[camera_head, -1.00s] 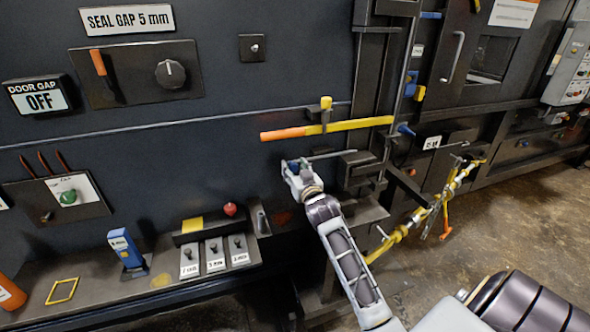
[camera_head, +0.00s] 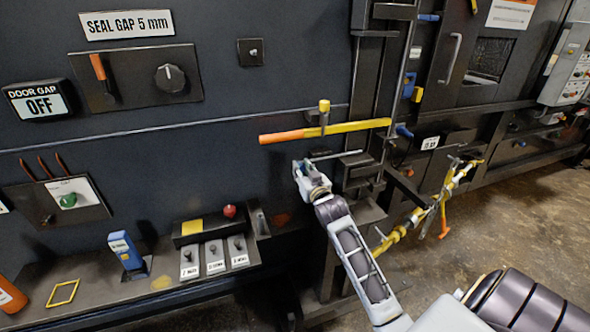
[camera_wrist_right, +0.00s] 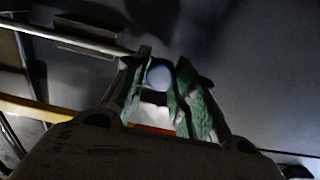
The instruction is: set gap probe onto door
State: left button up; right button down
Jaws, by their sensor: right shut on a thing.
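A blue upright device with a white label (camera_head: 126,250), which looks like the gap probe, stands in a holder on the ledge at lower left. My right gripper (camera_head: 300,167) is far to its right, below the yellow and orange bar. In the right wrist view, its green-padded fingers (camera_wrist_right: 165,95) are shut around a pale round knob (camera_wrist_right: 160,74). A thin metal rod (camera_head: 335,155) runs from the gripper to a dark bracket; whether the knob is its end is hard to tell. A door (camera_head: 468,90) with window and handle is at upper right. My left gripper is out of view.
The yellow and orange bar (camera_head: 345,128) crosses just above my right gripper. Three labelled switches (camera_head: 214,256) and a red knob (camera_head: 229,211) sit on the ledge. The "DOOR GAP" display (camera_head: 40,100) reads OFF. Floor at lower right (camera_head: 490,225) is clear.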

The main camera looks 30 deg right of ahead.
jog(key=d, duration=0.3)
jog(key=shift+s+d+p, duration=0.1)
jog(key=shift+s+p, duration=0.3)
jog(key=c, duration=1.5)
grip_release()
jog(key=o, duration=0.3)
jog(key=shift+d, duration=0.2)
jog(key=shift+o, duration=0.2)
jog(key=shift+s+a, duration=0.1)
jog(key=shift+a, duration=0.1)
jog(key=v, duration=1.2)
jog(key=shift+d, duration=0.1)
jog(key=shift+r, duration=0.15)
